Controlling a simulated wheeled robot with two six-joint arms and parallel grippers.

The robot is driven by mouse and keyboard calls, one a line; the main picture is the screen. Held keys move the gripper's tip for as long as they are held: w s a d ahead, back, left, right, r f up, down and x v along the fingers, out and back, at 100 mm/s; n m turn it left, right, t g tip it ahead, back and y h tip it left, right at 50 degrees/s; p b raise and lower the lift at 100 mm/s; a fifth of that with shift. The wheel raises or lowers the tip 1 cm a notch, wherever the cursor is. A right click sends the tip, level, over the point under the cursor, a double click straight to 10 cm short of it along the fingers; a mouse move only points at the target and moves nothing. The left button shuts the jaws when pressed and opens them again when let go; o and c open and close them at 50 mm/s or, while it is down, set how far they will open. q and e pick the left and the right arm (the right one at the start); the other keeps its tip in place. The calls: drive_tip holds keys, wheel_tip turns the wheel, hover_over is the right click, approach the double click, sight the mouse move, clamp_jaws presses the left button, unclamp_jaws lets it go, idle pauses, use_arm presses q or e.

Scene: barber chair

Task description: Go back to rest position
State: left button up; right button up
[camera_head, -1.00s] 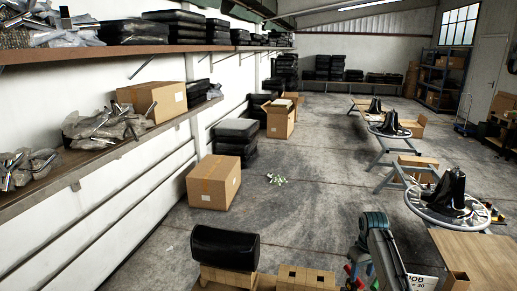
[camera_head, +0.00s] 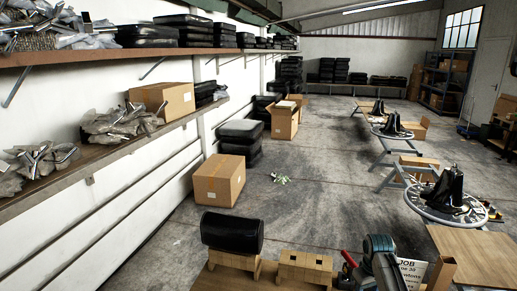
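Neither of my grippers shows in the head view. A grey link with a teal joint cap at the bottom, right of centre, looks like part of my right arm. Its gripper end is out of sight, so I cannot tell whether it holds anything. No part of my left arm is visible.
A wooden bench (camera_head: 268,282) at the bottom edge bears a black cushion (camera_head: 232,231) on a wooden support and a wooden block (camera_head: 305,267). A job sign (camera_head: 411,270) stands right of the arm. Cardboard boxes (camera_head: 219,180) line the left wall.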

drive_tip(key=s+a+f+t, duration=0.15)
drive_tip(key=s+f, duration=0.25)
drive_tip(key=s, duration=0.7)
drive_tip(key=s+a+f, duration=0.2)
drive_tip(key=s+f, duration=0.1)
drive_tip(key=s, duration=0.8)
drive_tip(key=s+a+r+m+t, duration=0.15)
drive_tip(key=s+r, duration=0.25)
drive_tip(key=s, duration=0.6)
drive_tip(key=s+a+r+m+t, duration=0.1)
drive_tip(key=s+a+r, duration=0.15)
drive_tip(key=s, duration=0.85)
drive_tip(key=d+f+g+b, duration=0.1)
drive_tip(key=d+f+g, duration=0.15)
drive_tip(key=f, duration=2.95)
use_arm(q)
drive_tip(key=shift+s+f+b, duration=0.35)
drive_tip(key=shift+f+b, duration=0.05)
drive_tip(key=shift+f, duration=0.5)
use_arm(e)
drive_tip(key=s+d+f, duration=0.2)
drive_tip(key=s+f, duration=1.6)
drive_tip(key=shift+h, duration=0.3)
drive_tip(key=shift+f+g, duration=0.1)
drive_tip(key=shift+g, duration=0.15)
